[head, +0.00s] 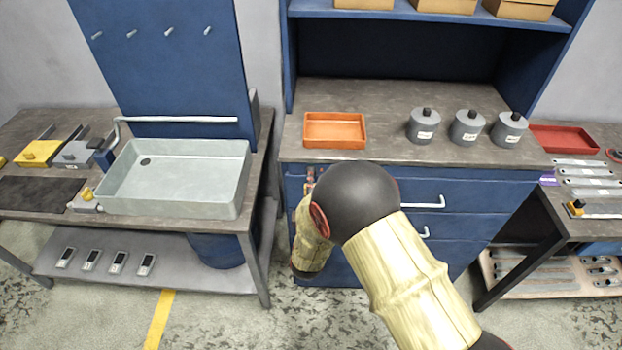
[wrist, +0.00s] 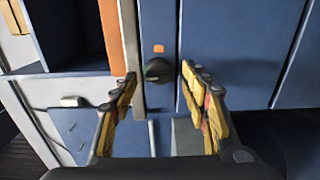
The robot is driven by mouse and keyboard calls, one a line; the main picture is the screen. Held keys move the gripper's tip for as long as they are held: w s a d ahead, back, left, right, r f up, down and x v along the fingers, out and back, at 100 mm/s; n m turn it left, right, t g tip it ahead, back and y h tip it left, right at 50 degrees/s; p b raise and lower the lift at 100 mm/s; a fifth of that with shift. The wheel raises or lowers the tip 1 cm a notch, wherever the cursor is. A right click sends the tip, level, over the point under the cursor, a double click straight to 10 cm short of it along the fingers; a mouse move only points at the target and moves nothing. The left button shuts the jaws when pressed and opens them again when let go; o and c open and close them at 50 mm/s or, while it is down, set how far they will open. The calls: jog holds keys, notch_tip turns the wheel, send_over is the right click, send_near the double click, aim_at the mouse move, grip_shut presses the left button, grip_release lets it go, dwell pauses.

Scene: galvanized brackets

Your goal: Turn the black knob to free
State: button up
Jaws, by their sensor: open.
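The black knob (wrist: 157,70) is round and dark, on a blue panel in the wrist view, with a small orange mark (wrist: 158,48) just above it. My gripper (wrist: 159,76) is open, with one yellow-padded finger at the left of the knob and one at the right. Gaps show between the fingers and the knob, so they appear apart from it. In the head view my arm covers the front of the blue drawer cabinet (head: 470,190), and the knob is hidden there.
An orange tray (head: 335,130) and three grey lidded canisters (head: 424,126) stand on the cabinet's worktop. A sink basin (head: 180,175) is on the bench at left. A red tray (head: 566,139) is on the right bench. White drawer handles (head: 428,203) stick out near my arm.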

jog(key=s, duration=1)
jog(key=shift+a, duration=0.15)
